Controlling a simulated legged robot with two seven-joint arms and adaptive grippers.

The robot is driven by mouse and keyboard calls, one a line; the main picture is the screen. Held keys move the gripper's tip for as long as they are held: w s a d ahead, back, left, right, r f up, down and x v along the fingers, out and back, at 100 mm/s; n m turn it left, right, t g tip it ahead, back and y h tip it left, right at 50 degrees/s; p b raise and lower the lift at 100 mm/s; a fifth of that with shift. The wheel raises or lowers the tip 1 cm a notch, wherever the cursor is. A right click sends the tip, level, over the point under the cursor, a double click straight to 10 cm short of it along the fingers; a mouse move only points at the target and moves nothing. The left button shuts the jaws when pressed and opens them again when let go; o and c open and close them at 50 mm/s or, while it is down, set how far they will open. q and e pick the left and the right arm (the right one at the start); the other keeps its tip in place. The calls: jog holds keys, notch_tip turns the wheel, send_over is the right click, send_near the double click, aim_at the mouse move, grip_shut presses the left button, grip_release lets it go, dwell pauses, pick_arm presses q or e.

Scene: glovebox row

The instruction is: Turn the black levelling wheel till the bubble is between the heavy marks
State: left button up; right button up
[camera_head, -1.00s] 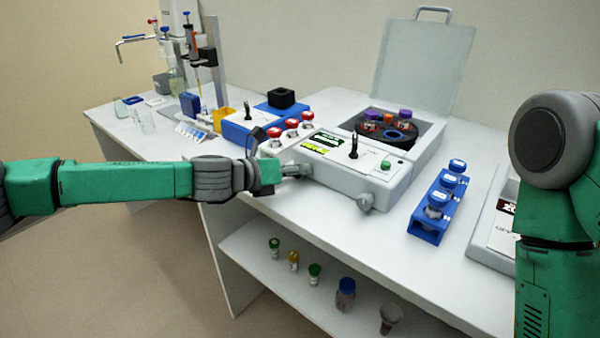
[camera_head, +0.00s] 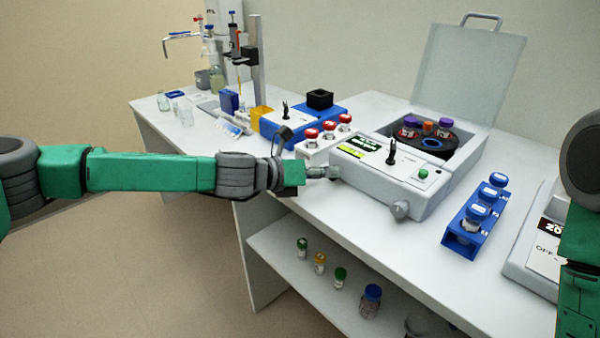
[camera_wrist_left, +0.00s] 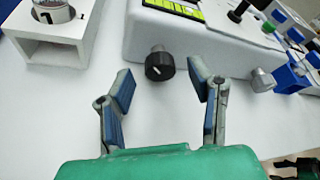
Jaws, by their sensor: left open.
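The black levelling wheel (camera_wrist_left: 159,66) sits low on the front face of the grey centrifuge (camera_head: 440,195), with a white line on its face. My left gripper (camera_wrist_left: 161,85) is open and empty. Its fingertips are on either side of the wheel and a little short of it, apart from it. In the head view my left gripper (camera_head: 320,172) is at the front left of the centrifuge and hides the wheel. A yellow-green strip (camera_head: 352,152) shows on the centrifuge top, also at the top edge of the wrist view (camera_wrist_left: 187,10).
A grey knob (camera_head: 399,209) sticks out of the same front, right of the wheel. A white rack of red-capped vials (camera_head: 312,145) stands close on the left. A blue rack (camera_head: 470,232) is to the right. The centrifuge lid (camera_head: 465,75) stands open.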

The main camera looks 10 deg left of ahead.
pick_arm(q)
jog(key=v, duration=1)
jog(key=shift+w+a, duration=0.2)
jog(key=shift+w, duration=0.05)
jog(key=shift+d+f, duration=0.15)
jog(key=shift+d, duration=0.05)
